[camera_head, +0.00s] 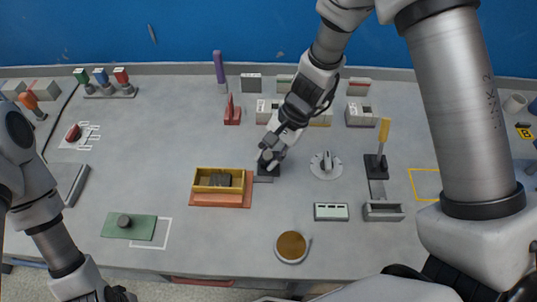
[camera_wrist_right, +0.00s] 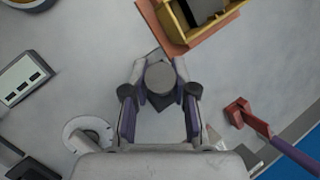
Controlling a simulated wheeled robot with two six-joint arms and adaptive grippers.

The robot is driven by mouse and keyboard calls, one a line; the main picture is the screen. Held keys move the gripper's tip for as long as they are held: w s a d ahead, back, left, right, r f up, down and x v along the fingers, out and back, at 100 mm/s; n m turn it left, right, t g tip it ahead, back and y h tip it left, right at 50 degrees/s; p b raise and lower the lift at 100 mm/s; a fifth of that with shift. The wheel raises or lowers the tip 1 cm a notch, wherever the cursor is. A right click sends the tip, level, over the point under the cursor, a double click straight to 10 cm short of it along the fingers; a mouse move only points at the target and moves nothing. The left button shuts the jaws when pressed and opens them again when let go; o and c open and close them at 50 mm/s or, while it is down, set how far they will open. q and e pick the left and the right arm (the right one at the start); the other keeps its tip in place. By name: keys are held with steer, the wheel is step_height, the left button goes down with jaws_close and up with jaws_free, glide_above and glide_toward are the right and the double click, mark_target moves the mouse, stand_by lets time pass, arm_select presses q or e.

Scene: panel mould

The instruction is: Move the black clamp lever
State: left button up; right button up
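The black clamp lever (camera_head: 264,178) stands on a small dark base near the middle of the table, mostly hidden under my right gripper (camera_head: 270,160) in the head view. In the right wrist view, its round dark grey top (camera_wrist_right: 160,75) sits between the two fingertips of my right gripper (camera_wrist_right: 160,78). The fingertips lie close against both sides of it and look shut on it. My left gripper (camera_head: 118,294) is only partly in view at the bottom left edge, away from the lever; its fingers cannot be made out.
A yellow tray (camera_head: 198,178) on an orange plate lies just left of the lever. A round dial (camera_head: 326,165) is to its right, and a yellow-handled lever (camera_head: 383,135) stands further right. A red lever (camera_head: 231,112) stands behind.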

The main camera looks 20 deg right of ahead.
jaws_close()
steer(key=shift+w+r+p, duration=0.1)
steer(key=shift+r+p, duration=0.15)
steer(key=shift+p, duration=0.45)
steer(key=g+p, duration=0.1)
steer(key=p, duration=0.1)
steer(key=w+r+g+y+p, duration=0.1)
steer(key=p, duration=0.2)
steer(key=shift+w+d+m, duration=0.3)
steer(key=shift+d, duration=0.1)
steer(key=shift+w+d+f+g+p, duration=0.15)
steer(key=shift+w+g+p, duration=0.15)
steer(key=shift+p, duration=0.15)
steer(key=shift+w+d+f+g+y, duration=0.1)
steer(key=shift+w+g+y, duration=0.2)
steer(key=shift+w, duration=0.05)
steer(key=shift+w+d+f+m+g+y+b, duration=0.1)
steer(key=shift+w+d+m+g+y+b, duration=0.1)
steer(key=shift+w+g+b, duration=0.2)
steer(key=shift+w+d+f+m+g+y+b, duration=0.1)
steer(key=shift+w+g+y+b, duration=0.1)
steer(key=shift+w+g+b, duration=0.15)
steer(key=shift+w+d+r+g+y+b, duration=0.1)
steer(key=shift+w+d+g+y+b, duration=0.1)
steer(key=shift+w+g+y+b, duration=0.25)
